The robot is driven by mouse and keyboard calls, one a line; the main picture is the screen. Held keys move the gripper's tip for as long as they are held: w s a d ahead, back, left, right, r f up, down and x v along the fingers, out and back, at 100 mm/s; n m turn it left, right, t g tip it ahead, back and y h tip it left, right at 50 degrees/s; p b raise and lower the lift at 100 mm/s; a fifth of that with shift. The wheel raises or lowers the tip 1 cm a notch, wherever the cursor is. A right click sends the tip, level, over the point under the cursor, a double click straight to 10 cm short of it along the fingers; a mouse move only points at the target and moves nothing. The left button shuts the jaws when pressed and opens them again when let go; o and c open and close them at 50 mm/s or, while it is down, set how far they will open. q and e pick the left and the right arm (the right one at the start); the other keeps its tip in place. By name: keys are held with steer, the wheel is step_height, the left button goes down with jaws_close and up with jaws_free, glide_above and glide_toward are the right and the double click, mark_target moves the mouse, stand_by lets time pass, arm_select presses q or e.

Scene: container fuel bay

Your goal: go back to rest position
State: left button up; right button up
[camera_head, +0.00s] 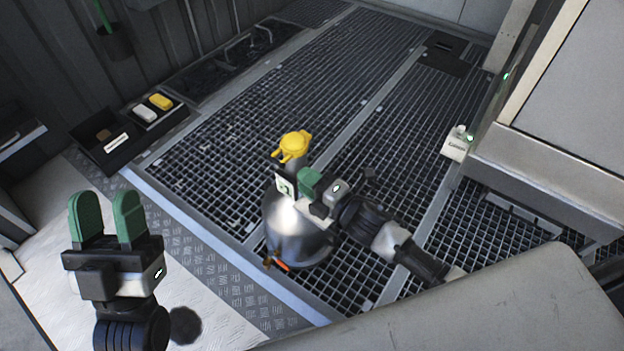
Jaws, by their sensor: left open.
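My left gripper (105,215) is at the lower left, pointing up in the picture. Its two green fingertips are apart, with nothing between them. My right gripper (309,184) comes in from the lower right and is in front of the upper part of a silver metal container (298,238) with a yellow cap (294,145). One green fingertip shows clearly beside a white tag (286,187) with a green mark. The other finger is hidden or hard to make out, so I cannot tell whether it touches the container.
The container stands on metal grating (240,150). A black tray (152,112) with a yellow and a white block is at the upper left. A small white box (457,144) is at the right, beside a grey cabinet (555,150).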

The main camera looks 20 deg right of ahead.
arm_select(q)
steer(key=shift+w+f+g, duration=0.3)
steer(key=shift+w+g, duration=0.1)
steer(key=shift+g, duration=0.1)
arm_select(e)
steer(key=shift+s+d, duration=0.35)
steer(key=shift+s, duration=0.2)
arm_select(q)
steer(key=shift+r, duration=0.15)
arm_select(e)
steer(key=shift+r, duration=0.1)
